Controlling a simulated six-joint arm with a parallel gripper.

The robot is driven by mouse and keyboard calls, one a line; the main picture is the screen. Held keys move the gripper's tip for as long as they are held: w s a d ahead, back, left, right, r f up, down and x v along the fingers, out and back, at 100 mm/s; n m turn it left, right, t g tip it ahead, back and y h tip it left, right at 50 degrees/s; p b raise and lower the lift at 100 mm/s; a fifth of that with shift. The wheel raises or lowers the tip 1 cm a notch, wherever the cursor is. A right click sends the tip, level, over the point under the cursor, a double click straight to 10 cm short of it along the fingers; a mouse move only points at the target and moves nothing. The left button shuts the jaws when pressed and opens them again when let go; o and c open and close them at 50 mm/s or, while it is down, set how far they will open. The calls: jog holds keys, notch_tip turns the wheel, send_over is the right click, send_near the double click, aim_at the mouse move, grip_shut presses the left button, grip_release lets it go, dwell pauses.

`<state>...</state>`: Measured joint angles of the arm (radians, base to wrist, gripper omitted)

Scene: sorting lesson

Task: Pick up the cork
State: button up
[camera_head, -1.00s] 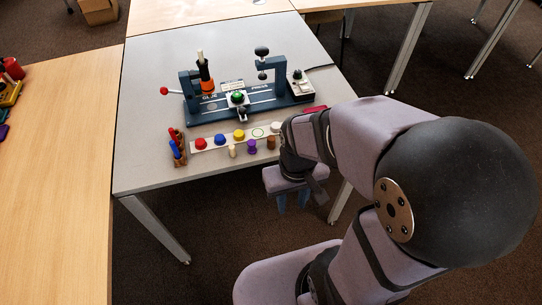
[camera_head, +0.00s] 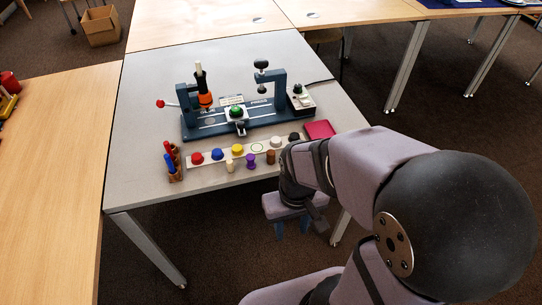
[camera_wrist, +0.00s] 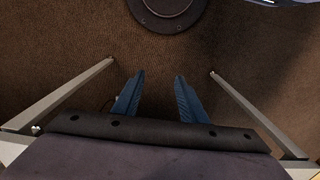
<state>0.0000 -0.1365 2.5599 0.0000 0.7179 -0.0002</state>
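A small brown cylinder (camera_head: 271,157) that looks like the cork stands near the front edge of the grey table, the rightmost of a short front row. It is small in the head view, so I cannot be sure of its material. A pale beige piece (camera_head: 229,165) and a purple piece (camera_head: 251,161) stand to its left. My gripper (camera_head: 291,230) points down in front of the table, beyond its front edge and lower right of the cylinder. In the wrist view, my gripper (camera_wrist: 159,75) has its two blue fingers apart, with only brown carpet between them.
Behind the row lies a white strip (camera_head: 190,159) with several coloured knobs. A blue press fixture (camera_head: 200,128) stands farther back. A pen holder (camera_head: 174,167) is at the left, a pink tray (camera_head: 320,130) at the right. The table's front left is clear.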

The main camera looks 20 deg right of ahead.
notch_tip(320, 180, up, 12)
jog(key=m+t+h+p, duration=0.25)
jog(key=m+p, duration=0.35)
jog(key=p, duration=0.9)
send_over(271, 157)
jog(key=shift+s+a+f+m+y, duration=0.1)
jog(key=shift+s+a+m+y, duration=0.15)
jog(key=shift+a+m+y, duration=0.15)
jog(key=shift+f, duration=0.1)
